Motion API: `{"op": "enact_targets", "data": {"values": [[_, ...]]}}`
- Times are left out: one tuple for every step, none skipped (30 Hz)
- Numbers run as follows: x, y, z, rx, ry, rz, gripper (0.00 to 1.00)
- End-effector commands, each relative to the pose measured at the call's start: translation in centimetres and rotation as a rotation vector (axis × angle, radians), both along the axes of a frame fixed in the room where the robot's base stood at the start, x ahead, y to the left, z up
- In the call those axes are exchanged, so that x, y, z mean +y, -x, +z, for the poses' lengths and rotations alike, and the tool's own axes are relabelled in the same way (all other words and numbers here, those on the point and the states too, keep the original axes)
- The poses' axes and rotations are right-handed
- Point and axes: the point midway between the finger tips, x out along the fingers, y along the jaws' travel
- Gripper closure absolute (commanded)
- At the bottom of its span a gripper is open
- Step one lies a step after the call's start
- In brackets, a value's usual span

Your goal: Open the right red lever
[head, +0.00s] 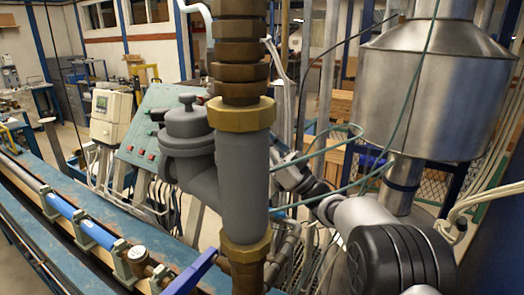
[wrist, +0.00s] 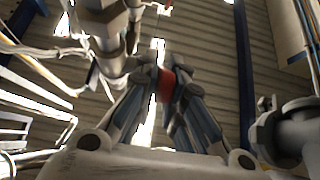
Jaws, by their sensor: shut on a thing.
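The red lever (wrist: 166,88) shows in the wrist view as a small red patch between my two fingertips. My gripper (wrist: 163,78) is shut on it, and the fingers cover most of it. In the head view the red lever is hidden. There my arm comes in from the lower right, and its gripper end passes behind the grey meter body (head: 242,175) on the vertical brass pipe. I cannot tell the lever's angle.
A blue lever (head: 192,274) sits at the bottom of the head view. A large metal tank (head: 432,85) stands right of the pipe. Thin green cables cross near my arm. A green control box (head: 158,125) and a bench with blue tubes (head: 95,232) lie at the left.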

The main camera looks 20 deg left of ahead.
Motion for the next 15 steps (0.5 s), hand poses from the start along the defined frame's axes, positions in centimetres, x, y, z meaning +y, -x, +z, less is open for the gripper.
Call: {"op": "enact_targets", "data": {"values": [[0.34,0.06,-0.87,-0.002,-0.026,0.003,1.0],[0.44,0.05,-0.86,-0.003,-0.043,0.003,1.0],[0.56,0.04,-0.92,-0.005,-0.062,0.003,1.0],[0.62,0.0,-0.93,-0.005,-0.076,0.002,1.0],[0.69,-0.01,-0.93,-0.006,-0.088,0.002,1.0],[0.77,-0.04,-0.92,-0.007,-0.103,0.001,1.0],[0.85,-0.03,-0.9,-0.008,-0.112,0.001,1.0],[0.92,-0.02,-0.87,-0.009,-0.121,0.002,1.0],[0.98,-0.03,-0.84,-0.01,-0.131,0.001,1.0],[1.02,-0.06,-0.84,-0.009,-0.137,0.001,1.0],[1.05,-0.07,-0.84,-0.009,-0.143,0.001,1.0],[1.08,-0.08,-0.81,-0.01,-0.148,0.001,1.0],[1.1,-0.1,-0.8,-0.011,-0.152,0.001,1.0],[1.11,-0.11,-0.76,-0.011,-0.154,0.001,1.0],[1.12,-0.12,-0.73,-0.01,-0.157,0.0,1.0]]}}
